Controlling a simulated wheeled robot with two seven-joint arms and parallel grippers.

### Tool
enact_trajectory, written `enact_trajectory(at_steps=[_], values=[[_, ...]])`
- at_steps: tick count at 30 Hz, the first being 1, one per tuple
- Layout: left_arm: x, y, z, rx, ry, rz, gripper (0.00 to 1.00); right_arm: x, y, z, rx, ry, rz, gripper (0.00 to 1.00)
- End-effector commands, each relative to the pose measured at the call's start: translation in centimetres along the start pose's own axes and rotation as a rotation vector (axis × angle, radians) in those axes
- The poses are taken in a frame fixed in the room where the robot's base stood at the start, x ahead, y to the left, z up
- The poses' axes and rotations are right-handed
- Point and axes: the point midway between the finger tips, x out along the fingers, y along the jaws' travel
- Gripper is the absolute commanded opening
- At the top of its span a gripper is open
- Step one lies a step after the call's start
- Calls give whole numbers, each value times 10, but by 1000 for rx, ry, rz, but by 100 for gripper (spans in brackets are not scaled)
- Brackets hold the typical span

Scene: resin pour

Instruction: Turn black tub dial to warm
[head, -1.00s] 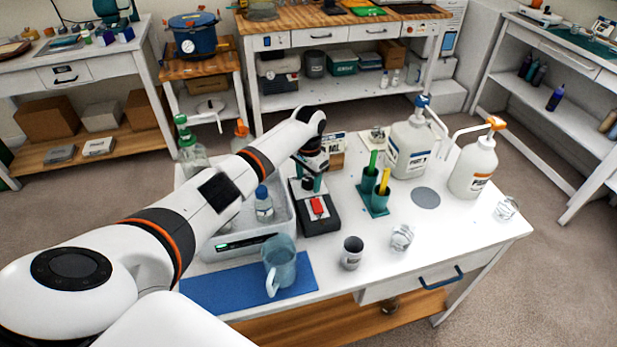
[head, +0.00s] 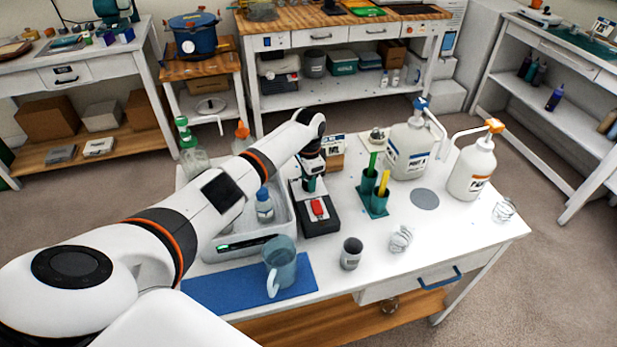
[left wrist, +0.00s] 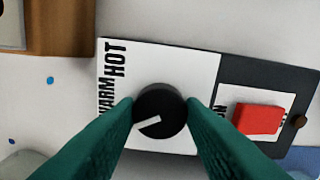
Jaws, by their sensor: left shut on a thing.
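The black dial (left wrist: 160,110) is round, with a white pointer mark aimed down and left in the left wrist view. It sits on a white label plate (left wrist: 150,60) that reads HOT and WARM at the left. Part of the lettering is hidden. The plate belongs to the black tub unit (head: 322,224), which has a red switch (left wrist: 257,119). My left gripper (left wrist: 160,112) has its green fingers on both sides of the dial, shut on it. In the head view the gripper (head: 311,186) is over the back of the unit, and the dial is mostly hidden. My right gripper is not seen.
A grey bin (head: 283,245) holding a blue-capped bottle (head: 264,206) is left of the unit. Green holders (head: 375,200) with sticks stand to the right. A blue pitcher (head: 280,264), a grey cup (head: 351,253) and a clear cup (head: 401,239) stand in front.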

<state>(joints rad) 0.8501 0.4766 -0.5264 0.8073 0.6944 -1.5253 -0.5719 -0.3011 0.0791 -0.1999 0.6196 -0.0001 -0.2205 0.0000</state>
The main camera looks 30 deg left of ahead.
Motion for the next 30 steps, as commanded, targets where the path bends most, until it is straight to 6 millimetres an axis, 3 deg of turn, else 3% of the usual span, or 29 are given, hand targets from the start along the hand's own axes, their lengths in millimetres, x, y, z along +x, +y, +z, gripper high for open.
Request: enact_trajectory(at_steps=[15,30], values=[[0,0,0,399,0,0,13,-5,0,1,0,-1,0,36],[0,0,0,523,-1,1,13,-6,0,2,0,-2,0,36]])
